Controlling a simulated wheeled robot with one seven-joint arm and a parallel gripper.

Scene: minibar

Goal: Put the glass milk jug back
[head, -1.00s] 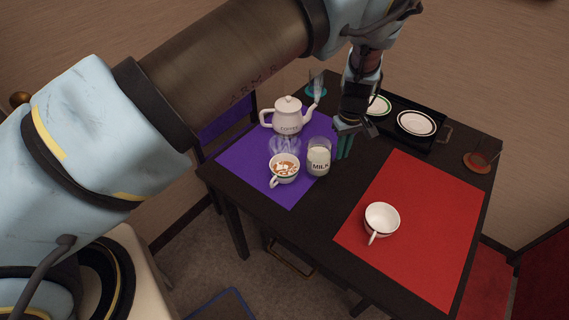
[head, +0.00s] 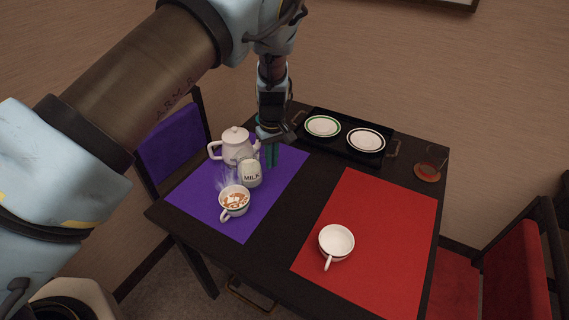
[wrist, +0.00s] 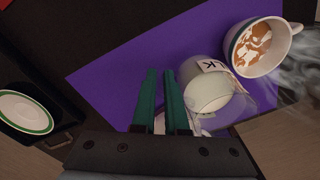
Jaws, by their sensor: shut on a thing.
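The glass milk jug (head: 250,173), holding white milk and labelled MILK, is over the purple mat (head: 277,181), in front of the teapot (head: 237,149). In the wrist view the jug (wrist: 207,97) is just right of my fingers. My gripper (head: 272,158) is shut on the jug from its right side in the head view; the exact grip point is hard to see. In the wrist view my two green fingers (wrist: 165,100) are close together. I cannot tell whether the jug's base touches the mat.
A latte cup (head: 234,201) stands close in front of the jug. A black tray (head: 345,151) with two plates is at the back. An empty white cup (head: 337,241) is on the red mat (head: 388,225). A glass on an orange coaster (head: 427,173) is at the back right.

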